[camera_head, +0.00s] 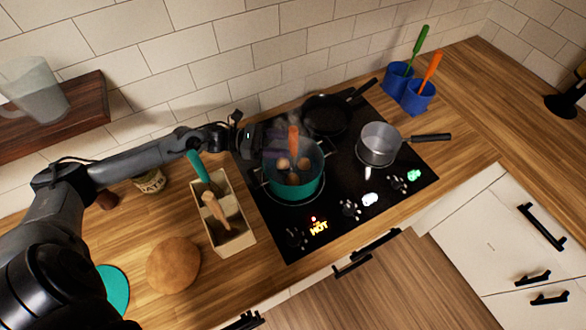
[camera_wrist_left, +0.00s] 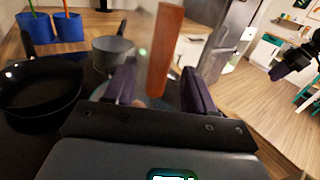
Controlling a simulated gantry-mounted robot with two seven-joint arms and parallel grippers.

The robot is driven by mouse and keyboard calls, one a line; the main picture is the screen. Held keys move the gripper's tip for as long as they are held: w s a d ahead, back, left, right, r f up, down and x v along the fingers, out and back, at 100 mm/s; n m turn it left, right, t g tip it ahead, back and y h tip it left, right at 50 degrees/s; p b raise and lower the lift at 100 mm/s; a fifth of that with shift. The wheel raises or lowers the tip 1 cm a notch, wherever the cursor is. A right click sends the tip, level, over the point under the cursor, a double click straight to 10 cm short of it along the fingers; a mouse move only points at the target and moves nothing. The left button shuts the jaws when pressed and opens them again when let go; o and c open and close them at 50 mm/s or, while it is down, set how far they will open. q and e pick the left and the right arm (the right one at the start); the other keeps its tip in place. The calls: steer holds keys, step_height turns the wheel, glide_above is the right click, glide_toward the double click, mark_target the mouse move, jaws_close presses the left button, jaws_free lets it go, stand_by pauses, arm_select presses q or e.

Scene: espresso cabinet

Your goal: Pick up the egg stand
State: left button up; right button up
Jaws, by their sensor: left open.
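The egg stand's orange handle (camera_head: 293,137) rises upright from the teal pot (camera_head: 297,188) on the cooktop, with brown eggs around its lower part inside the pot. My left gripper (camera_head: 284,144) is over the pot, close to the handle. In the left wrist view, my left gripper (camera_wrist_left: 158,80) is open, and the orange handle (camera_wrist_left: 165,50) stands between its two fingers, slightly tilted. I cannot tell whether either finger touches it. A dark arm end (camera_wrist_left: 292,62), likely my right gripper, shows small at the right; its jaws are unclear.
A black pan (camera_head: 327,115) and a grey saucepan (camera_head: 379,144) share the black cooktop. A utensil box (camera_head: 235,242) stands left of the pot. Blue cups (camera_head: 418,97) stand behind right. A lit "HOT" sign (camera_head: 318,228) glows on the cooktop. Right counter is mostly clear.

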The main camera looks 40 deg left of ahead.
mark_target(293, 144)
arm_select(q)
steer(key=shift+x, duration=1.75)
steer(key=shift+a, duration=0.1)
steer(key=shift+c, duration=0.3)
steer(key=c, duration=1)
jaws_close()
